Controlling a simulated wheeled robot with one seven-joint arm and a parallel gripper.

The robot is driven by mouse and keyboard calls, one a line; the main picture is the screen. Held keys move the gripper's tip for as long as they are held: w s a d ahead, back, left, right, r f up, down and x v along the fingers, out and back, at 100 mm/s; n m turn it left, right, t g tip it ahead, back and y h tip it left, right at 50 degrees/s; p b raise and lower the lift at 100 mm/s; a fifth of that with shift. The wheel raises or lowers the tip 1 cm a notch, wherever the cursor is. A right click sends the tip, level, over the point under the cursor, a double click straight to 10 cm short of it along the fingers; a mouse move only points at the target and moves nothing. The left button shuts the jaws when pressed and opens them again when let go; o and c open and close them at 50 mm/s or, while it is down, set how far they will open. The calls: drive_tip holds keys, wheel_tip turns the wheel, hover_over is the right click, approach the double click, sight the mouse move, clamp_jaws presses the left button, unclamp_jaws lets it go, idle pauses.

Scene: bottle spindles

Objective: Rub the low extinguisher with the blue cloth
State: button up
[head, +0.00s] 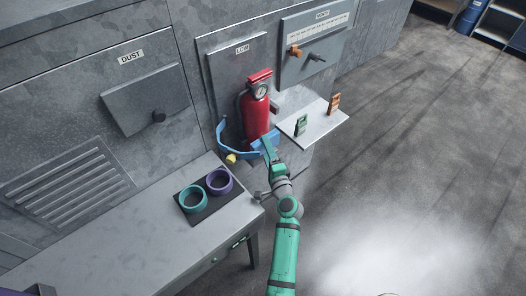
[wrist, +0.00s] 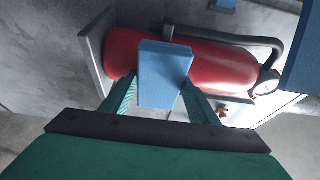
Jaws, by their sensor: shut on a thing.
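The low extinguisher (head: 257,112) is red with a round gauge and a black hose, upright in front of the panel marked LOW. My gripper (head: 268,151) is at its lower front. In the wrist view the gripper (wrist: 160,92) is shut on the blue cloth (wrist: 166,66), a flat light-blue block. The cloth lies in front of the red body of the extinguisher (wrist: 215,66) and overlaps it; I cannot tell whether they touch. In the head view the cloth (head: 262,143) is partly hidden by the gripper.
A blue curved bracket (head: 222,140) stands left of the extinguisher. A white shelf (head: 322,124) with a green tag (head: 301,125) and an orange tag (head: 334,103) juts out at right. Teal (head: 193,199) and purple (head: 219,182) rings sit on the bench (head: 130,240). Floor at right is clear.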

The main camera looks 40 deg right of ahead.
sight(273, 139)
drive_tip(key=shift+w+d, duration=0.15)
drive_tip(key=shift+d, duration=0.9)
drive_tip(key=shift+w+d, duration=0.1)
drive_tip(key=shift+d, duration=0.9)
drive_tip(key=shift+s+a, duration=0.15)
drive_tip(key=shift+a, duration=1.45)
drive_tip(key=shift+s+a, duration=0.15)
drive_tip(key=shift+a, duration=1.4)
drive_tip(key=shift+w+r, duration=0.15)
drive_tip(key=shift+r, duration=0.75)
drive_tip(key=shift+d+r, duration=0.15)
drive_tip(key=shift+d, duration=0.3)
drive_tip(key=shift+w+d, duration=0.1)
drive_tip(key=shift+d, duration=2.65)
drive_tip(key=shift+w, duration=0.1)
drive_tip(key=shift+a, duration=0.15)
